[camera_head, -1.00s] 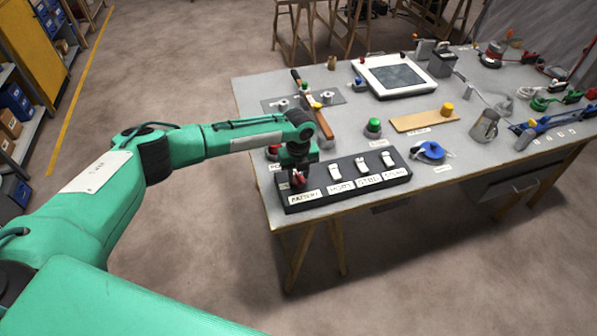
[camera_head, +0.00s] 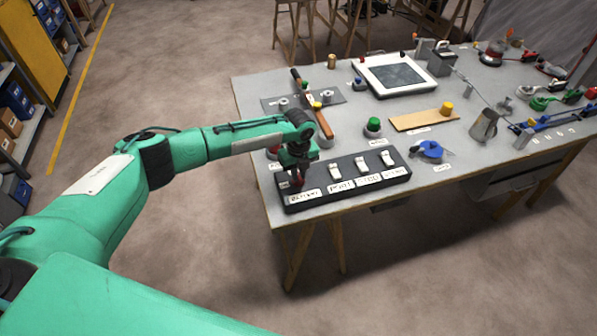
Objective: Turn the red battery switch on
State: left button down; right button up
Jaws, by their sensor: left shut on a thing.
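A black switch panel (camera_head: 330,193) lies at the near left part of the grey table, with a row of switches and white labels below them. The red battery switch (camera_head: 297,184) is at its left end, above the label that reads battery. My left gripper (camera_head: 296,178) points down over it and is shut on the red switch, hiding much of it. Which way the switch is tipped is hard to tell. Several white switches (camera_head: 362,165) stand to its right on the same panel. My right gripper is not in view.
A blue round knob (camera_head: 430,150) lies right of the panel and a green button (camera_head: 373,125) behind it. A wooden-handled lever (camera_head: 321,120) stands behind my gripper. The tabletop (camera_head: 300,220) is bare in front of the panel.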

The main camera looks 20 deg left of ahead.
pick_arm(q)
jog(key=n+p, duration=0.2)
jog(key=n, duration=0.3)
jog(key=shift+r, duration=0.15)
jog(key=n+p, duration=0.2)
jog(key=n, duration=0.2)
jog(key=n+p, duration=0.2)
jog(key=n, duration=0.3)
jog(key=shift+p, duration=0.3)
jog(key=shift+n+p, duration=0.45)
jog(key=shift+n, duration=0.95)
jog(key=c, duration=1.5)
grip_release()
jog(key=shift+o, duration=0.2)
